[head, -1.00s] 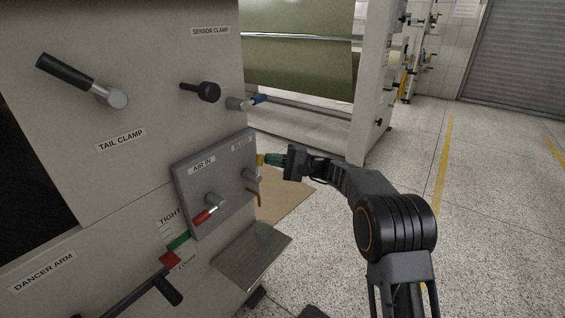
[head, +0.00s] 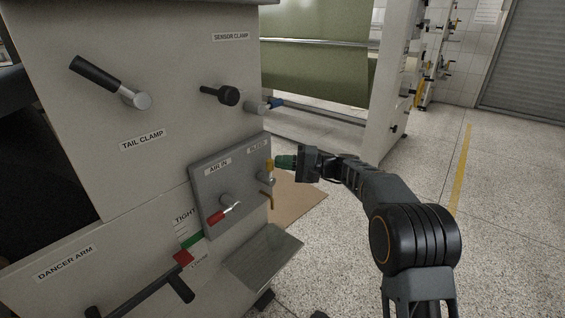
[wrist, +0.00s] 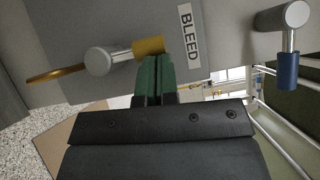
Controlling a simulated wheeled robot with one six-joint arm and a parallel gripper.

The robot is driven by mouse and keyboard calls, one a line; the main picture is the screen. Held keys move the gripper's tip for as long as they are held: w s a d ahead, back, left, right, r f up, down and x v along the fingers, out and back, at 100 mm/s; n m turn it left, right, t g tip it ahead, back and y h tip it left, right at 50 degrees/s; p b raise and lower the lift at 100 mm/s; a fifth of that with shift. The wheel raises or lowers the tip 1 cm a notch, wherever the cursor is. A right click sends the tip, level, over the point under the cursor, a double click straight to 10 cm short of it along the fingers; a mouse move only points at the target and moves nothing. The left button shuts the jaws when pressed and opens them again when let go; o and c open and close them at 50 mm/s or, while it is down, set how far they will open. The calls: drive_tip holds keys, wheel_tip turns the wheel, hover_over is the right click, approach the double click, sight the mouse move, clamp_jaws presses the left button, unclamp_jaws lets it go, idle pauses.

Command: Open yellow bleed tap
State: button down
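The bleed tap has a short yellow handle (wrist: 148,46) on a round silver hub (wrist: 98,61), with a brass spout on the hub's other side. The handle also shows in the head view (head: 269,164) at the right edge of the grey air panel (head: 204,190). The BLEED label (wrist: 189,36) is beside the handle's end. My gripper (wrist: 153,62) has green fingers pressed close together, with only a thin line between them. Their tips are at the end of the yellow handle and overlap its edge in the wrist view. Whether they touch it I cannot tell.
The AIR IN valve with a red handle (head: 216,217) is on the same panel. A blue-tipped silver knob (wrist: 288,70) stands out near the BLEED label. A metal tray (head: 265,255) juts out below the panel. Open speckled floor (head: 325,235) lies to the right.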

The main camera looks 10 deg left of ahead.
drive_tip(key=shift+r, duration=0.1)
drive_tip(key=w+d+p, duration=0.3)
drive_tip(key=d+p, duration=0.1)
drive_tip(key=d, duration=0.8)
drive_tip(key=shift+w+d, duration=0.35)
drive_tip(key=shift+w, duration=0.05)
